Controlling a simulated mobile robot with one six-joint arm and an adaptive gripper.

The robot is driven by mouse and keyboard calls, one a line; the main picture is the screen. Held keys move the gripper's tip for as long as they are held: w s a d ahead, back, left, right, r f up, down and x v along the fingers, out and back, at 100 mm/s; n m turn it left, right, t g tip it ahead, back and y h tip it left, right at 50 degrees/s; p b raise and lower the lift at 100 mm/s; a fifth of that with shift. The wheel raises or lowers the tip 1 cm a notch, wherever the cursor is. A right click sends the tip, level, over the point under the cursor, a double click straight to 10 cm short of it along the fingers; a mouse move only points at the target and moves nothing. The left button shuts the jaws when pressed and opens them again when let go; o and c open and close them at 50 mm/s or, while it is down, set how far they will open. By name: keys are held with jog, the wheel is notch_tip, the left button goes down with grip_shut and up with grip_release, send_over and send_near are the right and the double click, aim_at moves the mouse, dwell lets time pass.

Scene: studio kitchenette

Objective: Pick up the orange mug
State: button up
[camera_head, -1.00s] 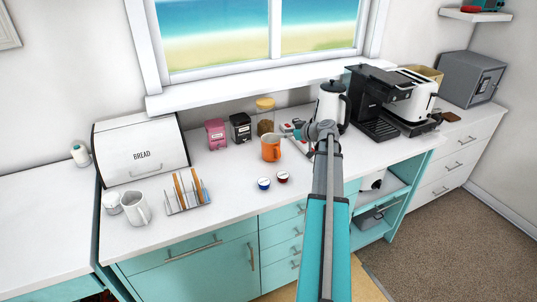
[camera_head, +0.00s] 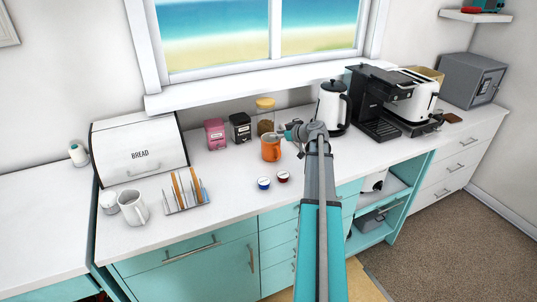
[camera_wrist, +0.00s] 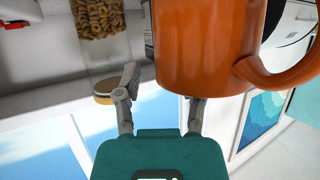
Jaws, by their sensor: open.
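The orange mug (camera_head: 270,150) stands upright on the white counter. In the wrist view the mug (camera_wrist: 210,45) is large and very close, with its handle on the right. My gripper (camera_head: 285,133) is at the mug's right, near its rim in the head view. In the wrist view my gripper (camera_wrist: 163,88) is open, with one finger left of the mug and the tip of the other hidden behind it. I cannot tell whether a finger touches the mug.
A pink canister (camera_head: 215,134), a black canister (camera_head: 240,128) and a glass jar (camera_head: 265,120) stand behind the mug. A kettle (camera_head: 333,103) and a coffee machine (camera_head: 380,105) are to the right. A toast rack (camera_head: 185,193) is left.

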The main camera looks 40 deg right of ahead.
jog(key=shift+w+a+f, duration=0.1)
jog(key=shift+w+f, duration=0.05)
jog(key=shift+w, duration=0.15)
jog(key=shift+c, duration=0.2)
grip_shut()
dwell(0.3)
